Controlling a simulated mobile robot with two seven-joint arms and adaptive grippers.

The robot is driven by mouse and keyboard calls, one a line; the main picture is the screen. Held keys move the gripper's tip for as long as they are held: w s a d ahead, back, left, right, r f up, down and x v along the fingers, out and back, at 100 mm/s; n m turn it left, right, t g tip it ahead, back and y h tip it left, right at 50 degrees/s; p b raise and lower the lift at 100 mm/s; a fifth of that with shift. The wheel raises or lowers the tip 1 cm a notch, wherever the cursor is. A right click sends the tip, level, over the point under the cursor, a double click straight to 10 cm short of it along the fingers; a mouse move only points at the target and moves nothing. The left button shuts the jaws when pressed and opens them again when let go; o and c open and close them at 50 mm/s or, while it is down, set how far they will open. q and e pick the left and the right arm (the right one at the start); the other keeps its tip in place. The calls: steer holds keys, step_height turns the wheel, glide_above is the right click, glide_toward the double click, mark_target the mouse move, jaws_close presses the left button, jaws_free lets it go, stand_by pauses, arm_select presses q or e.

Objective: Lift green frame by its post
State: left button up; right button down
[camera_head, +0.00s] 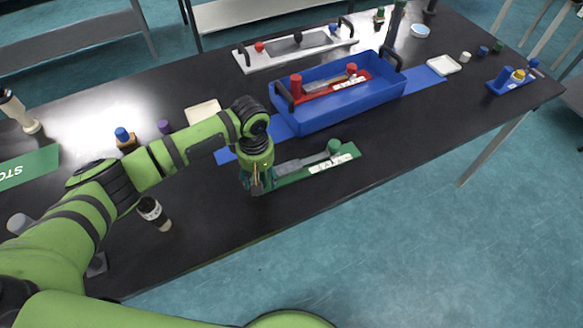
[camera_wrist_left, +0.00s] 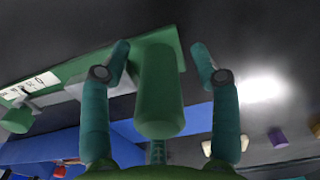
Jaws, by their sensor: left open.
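The green frame (camera_head: 342,155) lies on the black table, with a grey bar and a white label on it. Its right-hand post (camera_head: 334,146) stands clear. Its other end is mostly hidden by my left gripper (camera_head: 257,186) in the head view. In the left wrist view, the near green post (camera_wrist_left: 159,95) stands between the two fingers of my left gripper (camera_wrist_left: 161,52), with gaps on both sides. The left gripper is open, pointing down around the post. The frame's plate (camera_wrist_left: 75,72) runs off to the left there. My right gripper is not in view.
A blue tray (camera_head: 345,113) holding a red frame (camera_head: 345,85) stands just behind on a blue strip (camera_head: 425,79). A pale tray (camera_head: 248,63) is farther back.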

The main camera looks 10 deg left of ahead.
arm_select(q)
jaws_close()
steer(key=shift+r, duration=0.1)
